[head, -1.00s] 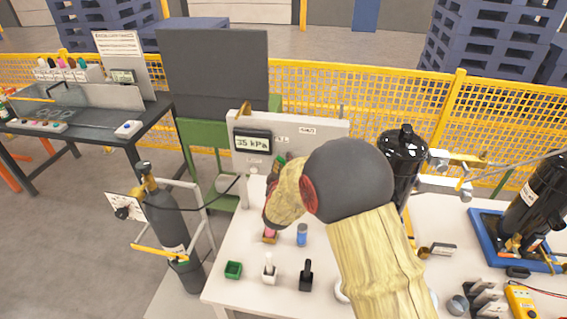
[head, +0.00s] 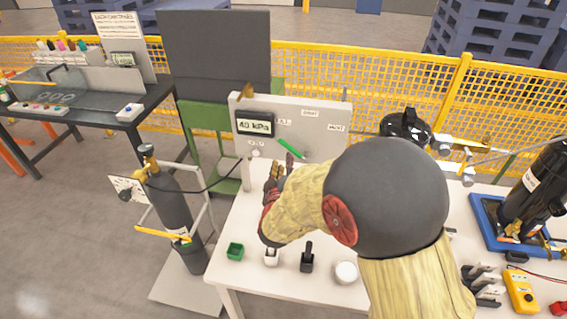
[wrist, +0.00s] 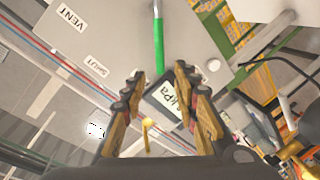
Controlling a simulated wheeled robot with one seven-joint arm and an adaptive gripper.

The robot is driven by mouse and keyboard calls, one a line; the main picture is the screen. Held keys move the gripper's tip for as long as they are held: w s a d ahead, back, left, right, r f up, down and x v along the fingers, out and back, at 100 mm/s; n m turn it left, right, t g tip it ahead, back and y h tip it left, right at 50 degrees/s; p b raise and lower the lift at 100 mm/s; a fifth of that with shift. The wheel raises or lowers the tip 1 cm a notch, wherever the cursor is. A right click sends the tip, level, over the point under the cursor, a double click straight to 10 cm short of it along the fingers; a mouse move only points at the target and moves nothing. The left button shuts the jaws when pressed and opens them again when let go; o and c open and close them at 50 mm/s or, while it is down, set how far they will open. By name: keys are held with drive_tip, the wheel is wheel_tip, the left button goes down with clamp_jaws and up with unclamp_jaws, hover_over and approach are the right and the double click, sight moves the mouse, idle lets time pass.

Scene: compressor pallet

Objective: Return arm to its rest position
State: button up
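My arm reaches from the lower right over the white table (head: 225,272) in the head view, bent at a large dark joint. My gripper (head: 279,174) is in front of the lower part of the grey panel (head: 318,112). In the wrist view my gripper (wrist: 160,95) has its fingers spread apart with nothing between them. The panel's kPa display (wrist: 168,98) shows behind the fingers, and a green handle (wrist: 158,45) is above them. In the head view the display (head: 255,125) reads 40 kPa and the green handle (head: 291,148) slants down to the right.
A dark cylinder (head: 170,205) stands left. A black tank (head: 404,130) is behind my arm. Yellow fencing runs behind.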

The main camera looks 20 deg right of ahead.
idle(0.3)
drive_tip(key=s+a+f+m+g+y, duration=0.25)
drive_tip(key=a+f+g+y, duration=0.2)
drive_tip(key=a+f, duration=0.4)
drive_tip(key=s+a+f+g+y, duration=0.2)
drive_tip(key=s+a+g+y, duration=0.15)
drive_tip(key=s, duration=0.35)
drive_tip(key=s+r+m+g, duration=0.1)
drive_tip(key=s+r+g, duration=0.1)
drive_tip(key=s+r, duration=0.5)
drive_tip(key=s+r+m+g, duration=0.1)
drive_tip(key=s+r, duration=0.2)
drive_tip(key=s, duration=0.7)
drive_tip(key=s+d+r+t, duration=0.1)
drive_tip(key=s+d+r, duration=0.1)
drive_tip(key=r, duration=0.3)
drive_tip(key=s+d+r+t, duration=0.1)
drive_tip(key=s+d+r, duration=0.1)
drive_tip(key=r, duration=0.3)
drive_tip(key=shift+s+h, duration=0.3)
drive_tip(key=shift+s, duration=0.2)
drive_tip(key=shift+o, duration=0.2)
drive_tip(key=shift+r, duration=0.1)
idle(2.2)
